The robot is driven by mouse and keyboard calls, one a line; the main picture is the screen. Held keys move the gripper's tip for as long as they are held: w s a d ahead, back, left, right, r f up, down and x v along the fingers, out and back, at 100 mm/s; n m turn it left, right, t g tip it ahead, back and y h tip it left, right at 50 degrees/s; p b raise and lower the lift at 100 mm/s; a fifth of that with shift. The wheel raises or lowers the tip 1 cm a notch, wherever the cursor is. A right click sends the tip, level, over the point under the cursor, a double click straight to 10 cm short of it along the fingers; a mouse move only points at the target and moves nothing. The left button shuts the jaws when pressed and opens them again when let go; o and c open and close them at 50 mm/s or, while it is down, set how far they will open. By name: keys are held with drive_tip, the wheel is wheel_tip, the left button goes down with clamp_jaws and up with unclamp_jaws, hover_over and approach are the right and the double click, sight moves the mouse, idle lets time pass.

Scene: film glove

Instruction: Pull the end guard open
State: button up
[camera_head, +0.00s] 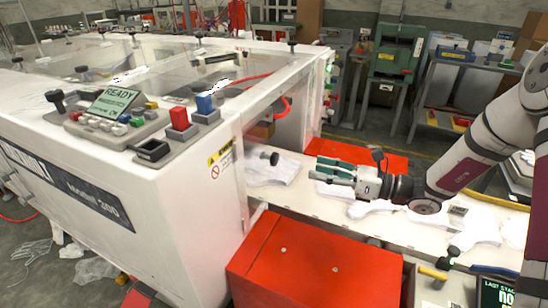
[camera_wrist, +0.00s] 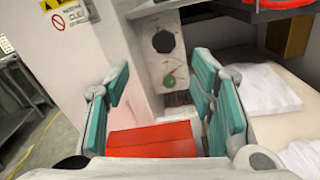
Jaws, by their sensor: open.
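The white machine (camera_head: 130,190) has an opening at its right end, where a black knob (camera_head: 269,157) sticks out. How the guard is hinged cannot be seen.
White gloves (camera_head: 275,172) lie on the pale conveyor (camera_head: 310,212) beneath my gripper. Red boxes stand in front (camera_head: 310,265) and behind (camera_head: 365,158) the conveyor. A control panel (camera_head: 120,118) with buttons sits on the machine's top.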

sight(277, 159)
drive_tip(key=x, duration=1.3)
drive_tip(key=shift+w+a, duration=0.2)
drive_tip(key=shift+w, duration=0.25)
clamp_jaws()
